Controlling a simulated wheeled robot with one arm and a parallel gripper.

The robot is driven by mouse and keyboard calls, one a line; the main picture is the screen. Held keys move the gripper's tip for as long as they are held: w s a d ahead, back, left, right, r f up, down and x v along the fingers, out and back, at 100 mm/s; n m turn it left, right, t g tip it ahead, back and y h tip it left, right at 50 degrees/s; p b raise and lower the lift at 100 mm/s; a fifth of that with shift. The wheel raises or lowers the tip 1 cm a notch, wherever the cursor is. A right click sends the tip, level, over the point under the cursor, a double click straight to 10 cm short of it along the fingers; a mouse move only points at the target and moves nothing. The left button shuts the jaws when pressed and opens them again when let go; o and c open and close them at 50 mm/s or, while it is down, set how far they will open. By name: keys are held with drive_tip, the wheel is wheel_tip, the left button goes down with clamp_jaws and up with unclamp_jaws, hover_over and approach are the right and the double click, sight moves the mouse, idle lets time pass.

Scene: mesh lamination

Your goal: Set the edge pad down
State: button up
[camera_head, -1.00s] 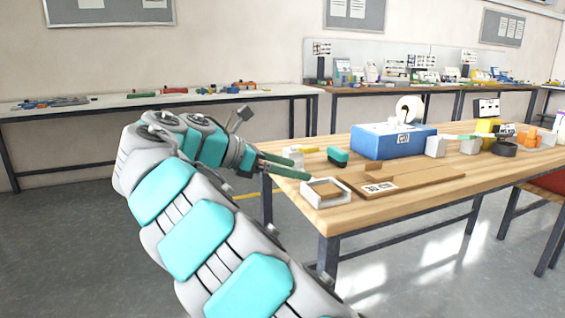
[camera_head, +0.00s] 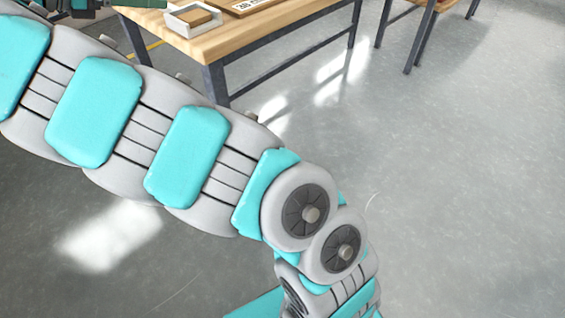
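A white open tray (camera_head: 179,25) sits at the near left corner of the wooden table, at the top of the view. A flat tan piece (camera_head: 196,18) lies inside it; I cannot tell whether this is the edge pad.
The wooden table (camera_head: 228,42) has a brown board (camera_head: 238,9) beside the tray, cut off by the top edge. Dark table legs (camera_head: 215,85) stand below. The grey floor (camera_head: 450,190) at right is clear.

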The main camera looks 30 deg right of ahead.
drive_tip(key=s+d+f+m+g+y, duration=0.2)
drive_tip(key=s+d+f+m, duration=0.3)
drive_tip(key=s+d, duration=0.35)
drive_tip(key=s+d+f+m+g+y, duration=0.3)
drive_tip(key=s+d+f+m, duration=0.2)
drive_tip(key=s+d, duration=0.35)
drive_tip(key=s+a+f+m+y, duration=0.4)
drive_tip(key=s+f, duration=0.4)
drive_tip(key=s, duration=0.3)
drive_tip(key=s+a+f+m+y, duration=0.3)
drive_tip(key=s+f+m, duration=0.4)
drive_tip(key=s+f, duration=0.2)
drive_tip(key=s, duration=0.2)
drive_tip(key=shift+s+a+g+y, duration=0.4)
